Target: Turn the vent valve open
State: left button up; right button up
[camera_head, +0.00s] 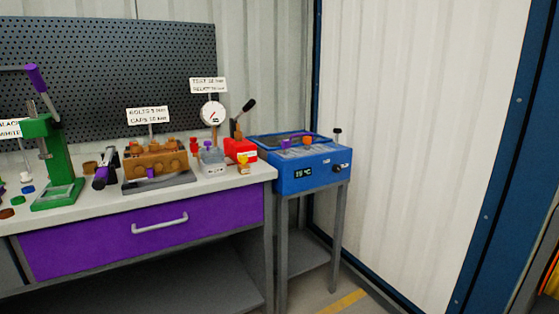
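No part is clearly recognisable as the vent valve at this size. A red hand pump (241,150) with a black-tipped lever (247,106) stands near the right end of the bench. A round white gauge (213,113) on a brown stem stands to its left. A small yellow and brown fitting (243,164) sits in front of the red pump. A grey block with a purple top (211,161) stands left of that fitting. Neither of my grippers is in view.
A perforated panel (100,85) backs the bench. The bench's front strip is mostly clear.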

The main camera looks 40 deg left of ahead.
aim_at(243, 158)
jog(key=z, duration=0.05)
jog(key=i, duration=1.4)
jog(key=u, duration=0.4)
